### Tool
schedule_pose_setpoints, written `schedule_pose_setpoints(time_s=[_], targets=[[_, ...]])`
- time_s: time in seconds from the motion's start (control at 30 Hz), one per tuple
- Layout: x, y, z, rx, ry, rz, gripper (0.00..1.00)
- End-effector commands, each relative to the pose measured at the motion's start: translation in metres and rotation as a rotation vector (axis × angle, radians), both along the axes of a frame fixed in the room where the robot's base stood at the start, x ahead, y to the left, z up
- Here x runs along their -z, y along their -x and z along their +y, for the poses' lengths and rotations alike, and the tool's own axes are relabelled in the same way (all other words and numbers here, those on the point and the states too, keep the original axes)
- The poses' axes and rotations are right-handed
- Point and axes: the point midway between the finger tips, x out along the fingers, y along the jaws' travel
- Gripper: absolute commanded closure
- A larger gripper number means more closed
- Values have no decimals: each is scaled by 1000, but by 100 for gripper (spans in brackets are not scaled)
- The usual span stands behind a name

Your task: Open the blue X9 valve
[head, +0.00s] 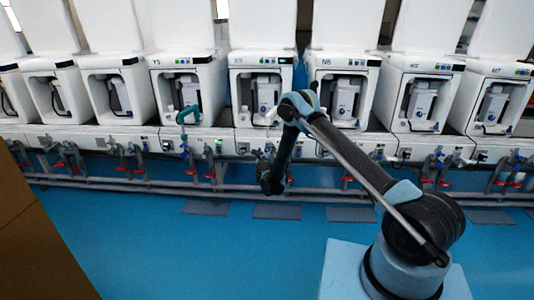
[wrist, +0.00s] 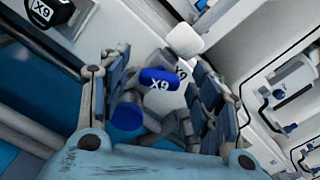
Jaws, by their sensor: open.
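A second blue round part (wrist: 127,116) sits just below left of the handle, near the left finger. In the head view my gripper (head: 263,157) is low in front of the pipework under the middle machines; the X9 handle cannot be made out there.
A row of white test machines (head: 262,62) stands along the back, with valves and a horizontal pipe (head: 330,192) below. The blue floor (head: 190,250) in front is clear.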

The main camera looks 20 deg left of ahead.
Motion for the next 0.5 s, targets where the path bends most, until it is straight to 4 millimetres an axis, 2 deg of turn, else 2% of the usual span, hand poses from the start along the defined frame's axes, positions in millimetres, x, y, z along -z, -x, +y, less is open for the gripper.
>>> schedule_pose_setpoints(time_s=[0.5], targets=[[1,64,-14,0,0,1,42]])
